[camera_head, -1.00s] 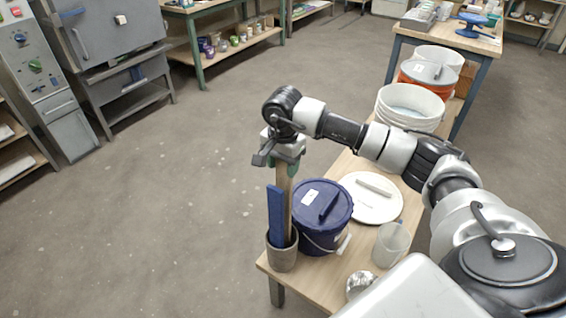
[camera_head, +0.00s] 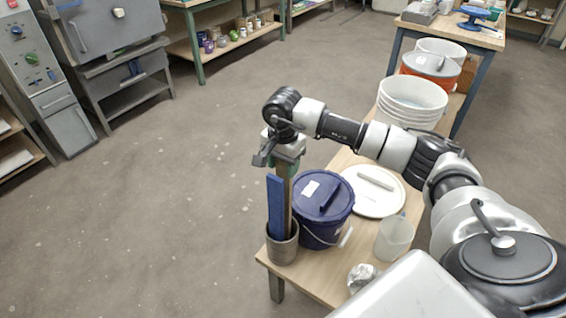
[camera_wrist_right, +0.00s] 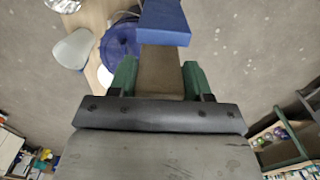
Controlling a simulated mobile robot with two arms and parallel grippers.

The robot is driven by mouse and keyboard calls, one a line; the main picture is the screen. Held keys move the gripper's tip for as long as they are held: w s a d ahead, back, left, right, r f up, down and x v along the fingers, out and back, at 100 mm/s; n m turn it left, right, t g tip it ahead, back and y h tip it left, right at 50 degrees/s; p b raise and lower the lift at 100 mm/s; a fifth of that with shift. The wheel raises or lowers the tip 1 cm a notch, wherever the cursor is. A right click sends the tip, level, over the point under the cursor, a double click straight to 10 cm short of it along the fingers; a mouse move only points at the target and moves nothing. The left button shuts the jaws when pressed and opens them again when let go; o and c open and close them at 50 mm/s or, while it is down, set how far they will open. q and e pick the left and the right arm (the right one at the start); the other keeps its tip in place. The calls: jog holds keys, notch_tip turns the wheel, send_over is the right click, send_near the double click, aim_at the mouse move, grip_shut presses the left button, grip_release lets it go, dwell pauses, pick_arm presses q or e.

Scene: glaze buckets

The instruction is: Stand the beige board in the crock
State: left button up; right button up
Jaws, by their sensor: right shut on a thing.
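The crock (camera_head: 283,247) is a grey-brown pot at the near left corner of the wooden table. A blue board (camera_head: 275,208) stands in it, its top rising well above the rim. The beige board (camera_head: 289,197) stands upright beside the blue one, its lower end inside the crock; how deep it reaches is hidden. My right gripper (camera_head: 284,160) is above the crock, shut on the top of the beige board. The right wrist view shows the beige board (camera_wrist_right: 160,80) between the green fingers, with the blue board (camera_wrist_right: 164,22) next to it. My left gripper is not in view.
A lidded dark blue bucket (camera_head: 322,222) stands just right of the crock. Floor is open to the left.

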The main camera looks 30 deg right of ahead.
jog(key=shift+f, duration=0.35)
jog(key=o, duration=1.2)
jog(key=shift+c, duration=0.2)
jog(key=shift+c, duration=0.3)
